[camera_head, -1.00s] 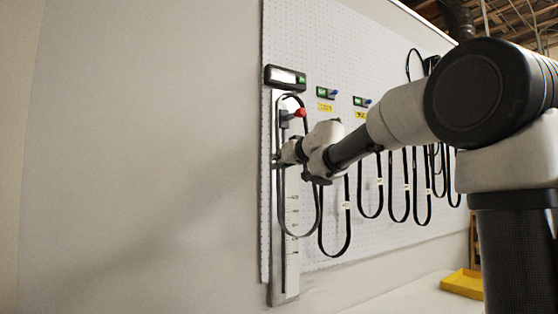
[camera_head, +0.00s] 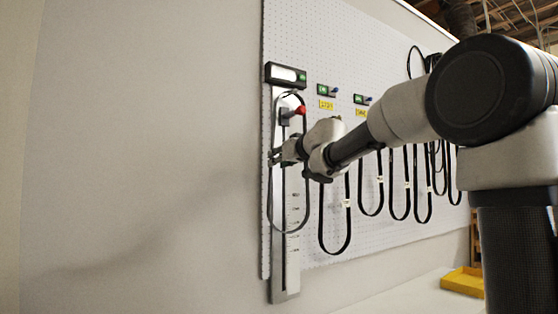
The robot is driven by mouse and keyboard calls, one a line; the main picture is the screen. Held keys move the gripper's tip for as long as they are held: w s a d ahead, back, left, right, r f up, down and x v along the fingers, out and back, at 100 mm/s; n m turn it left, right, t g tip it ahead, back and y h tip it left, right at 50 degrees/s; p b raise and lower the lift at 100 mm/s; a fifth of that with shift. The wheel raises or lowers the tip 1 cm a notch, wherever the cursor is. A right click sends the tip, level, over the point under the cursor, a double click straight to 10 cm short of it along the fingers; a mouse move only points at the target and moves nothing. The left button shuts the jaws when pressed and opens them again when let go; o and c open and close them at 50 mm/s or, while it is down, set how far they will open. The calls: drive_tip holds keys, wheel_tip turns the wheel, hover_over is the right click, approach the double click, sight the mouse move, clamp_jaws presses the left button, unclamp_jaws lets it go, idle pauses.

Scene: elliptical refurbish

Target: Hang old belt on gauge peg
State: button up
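The old belt (camera_head: 307,190) is a thin black loop hanging in front of the gauge at the left end of the pegboard. My gripper (camera_head: 273,157) is at the loop's left strand and appears shut on it; its fingertips are small and partly hidden by the wrist. The gauge (camera_head: 291,262) is a tall grey plate with a scale, a slot and a display on top. The gauge peg (camera_head: 298,111) has a red tip on a dark block. In the picture the loop's top passes above the peg and surrounds it. I cannot tell whether the belt touches the peg.
Several black belts (camera_head: 348,225) hang in a row on the white pegboard (camera_head: 345,50) to the right, behind my arm. A yellow tray (camera_head: 463,281) lies at lower right. The wall left of the gauge is bare.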

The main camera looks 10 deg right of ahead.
drive_tip(key=v, duration=1.2)
drive_tip(key=d+f+h, duration=0.4)
drive_tip(key=d+h, duration=0.2)
drive_tip(key=d, duration=0.4)
drive_tip(key=s+d+f+m+g+h, duration=0.2)
drive_tip(key=s+d+f+g+h, duration=0.15)
drive_tip(key=s+d+f, duration=0.4)
drive_tip(key=s+f+g+y, duration=0.1)
drive_tip(key=s+f+g, duration=0.5)
drive_tip(key=s+f, duration=0.9)
drive_tip(key=s+a+f+m+g+y, duration=0.1)
drive_tip(key=s+a+f+g+y, duration=0.1)
drive_tip(key=s+a+f, duration=0.4)
drive_tip(key=s+f+y, duration=0.1)
drive_tip(key=s+f, duration=0.2)
drive_tip(key=shift+s+a, duration=0.15)
drive_tip(key=shift+s, duration=0.2)
drive_tip(key=shift+y, duration=0.25)
idle(0.9)
